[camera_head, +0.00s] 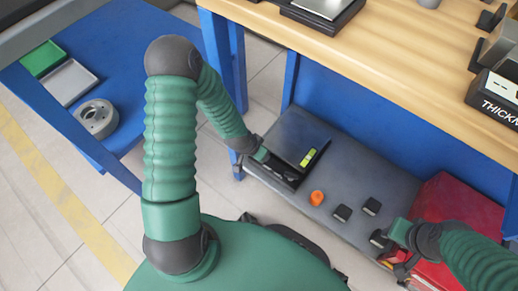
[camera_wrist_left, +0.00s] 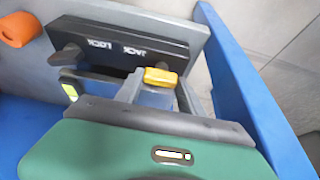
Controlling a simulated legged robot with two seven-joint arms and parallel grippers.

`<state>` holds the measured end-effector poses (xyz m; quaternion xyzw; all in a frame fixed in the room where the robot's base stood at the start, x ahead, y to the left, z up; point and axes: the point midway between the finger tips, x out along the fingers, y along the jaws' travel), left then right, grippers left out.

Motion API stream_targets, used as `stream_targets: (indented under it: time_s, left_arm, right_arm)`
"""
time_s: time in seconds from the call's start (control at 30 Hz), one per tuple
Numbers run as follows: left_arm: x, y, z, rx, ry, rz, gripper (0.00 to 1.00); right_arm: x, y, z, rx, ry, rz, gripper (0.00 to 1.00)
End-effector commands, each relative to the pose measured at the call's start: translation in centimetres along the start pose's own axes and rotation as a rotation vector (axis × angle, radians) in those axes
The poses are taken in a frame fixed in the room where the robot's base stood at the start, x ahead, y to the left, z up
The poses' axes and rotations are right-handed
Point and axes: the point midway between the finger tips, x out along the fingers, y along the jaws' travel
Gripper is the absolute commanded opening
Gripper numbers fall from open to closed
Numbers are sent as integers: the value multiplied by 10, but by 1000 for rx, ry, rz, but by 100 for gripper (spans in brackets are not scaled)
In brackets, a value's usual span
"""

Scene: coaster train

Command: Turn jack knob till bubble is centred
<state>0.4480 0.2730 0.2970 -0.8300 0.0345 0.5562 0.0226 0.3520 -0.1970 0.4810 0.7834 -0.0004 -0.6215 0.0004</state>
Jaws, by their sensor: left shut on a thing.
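A dark levelling plate (camera_head: 300,131) lies on the low grey shelf, with a yellow-green bubble vial (camera_head: 308,157) on it. The bubble's place in the vial is too small to tell. In the left wrist view a black panel (camera_wrist_left: 120,45) carries upside-down LOCK and JACK labels. My left gripper (camera_head: 267,160) is at the plate's front edge, shut on the yellow-topped jack knob (camera_wrist_left: 160,77) beside the JACK label. A dark knob (camera_wrist_left: 66,56) stands by the LOCK label. My right gripper (camera_head: 388,238) is low over the shelf's right part; its fingers are unclear.
A red box (camera_head: 450,205) stands at the right. The wooden bench top (camera_head: 385,65) overhangs behind. Blue legs flank the shelf's left end.

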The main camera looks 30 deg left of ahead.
Motion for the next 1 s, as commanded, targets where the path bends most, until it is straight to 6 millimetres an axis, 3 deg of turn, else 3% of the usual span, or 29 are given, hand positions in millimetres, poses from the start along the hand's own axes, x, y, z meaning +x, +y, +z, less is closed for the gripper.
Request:
stream_targets:
  time_s: [0.23, 0.27, 0.4, 0.77, 0.87, 1.0]
  left_arm:
    - [0, 0, 1, -6, 0, -1, 5]
    - [0, 0, 1, -6, 0, -1, 48]
    - [0, 0, 1, -5, 0, -1, 66]
    - [-6, 0, -1, -4, 1, -2, 67]
    - [-24, 0, -2, -2, 1, -1, 67]
    - [-65, -1, -4, -3, 1, -3, 67]
  right_arm:
    - [1, 0, 0, 0, -1, 0, 35]
    - [1, 0, 0, 0, -1, 0, 35]
    - [1, 0, 0, 0, -1, 0, 35]
    - [-4, 0, -1, 0, -1, 0, 35]
    - [-16, 0, -4, 0, -1, 0, 35]
    - [-42, 0, -10, 0, -1, 0, 35]
